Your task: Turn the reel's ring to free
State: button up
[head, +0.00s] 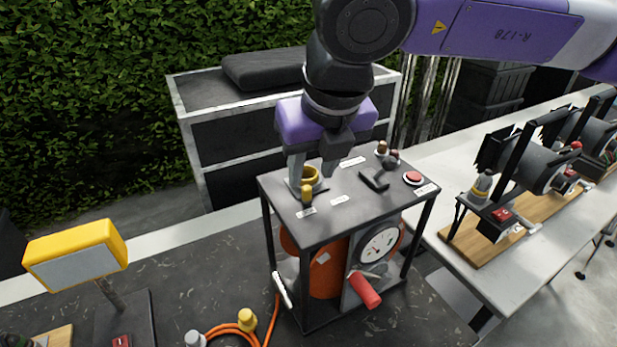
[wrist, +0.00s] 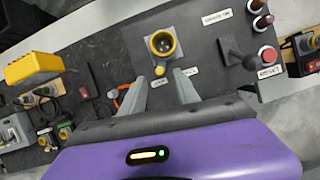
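The reel (head: 312,228) is a black frame box with an orange drum inside. Its yellow ring (head: 309,176) sits on the top panel around a dark socket, with a yellow knob (head: 307,192) on the near side. In the wrist view the ring (wrist: 163,43) is at upper middle, its knob (wrist: 160,70) pointing down between two small white labels too blurred to read surely. My gripper (head: 312,181) is open above the panel, fingers spread either side of the knob. In the wrist view the fingertips of my gripper (wrist: 160,86) are empty, with a gap to the knob.
A black lever (head: 374,179) and a red button (head: 412,177) stand on the panel's right. A red crank handle (head: 364,290) sticks out in front. A yellow lamp (head: 77,254) stands at left. A bench with more devices (head: 497,215) is at right.

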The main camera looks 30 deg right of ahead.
aim_at(307, 188)
jog(key=shift+p+x, duration=0.45)
jog(key=shift+x, duration=1.8)
grip_shut()
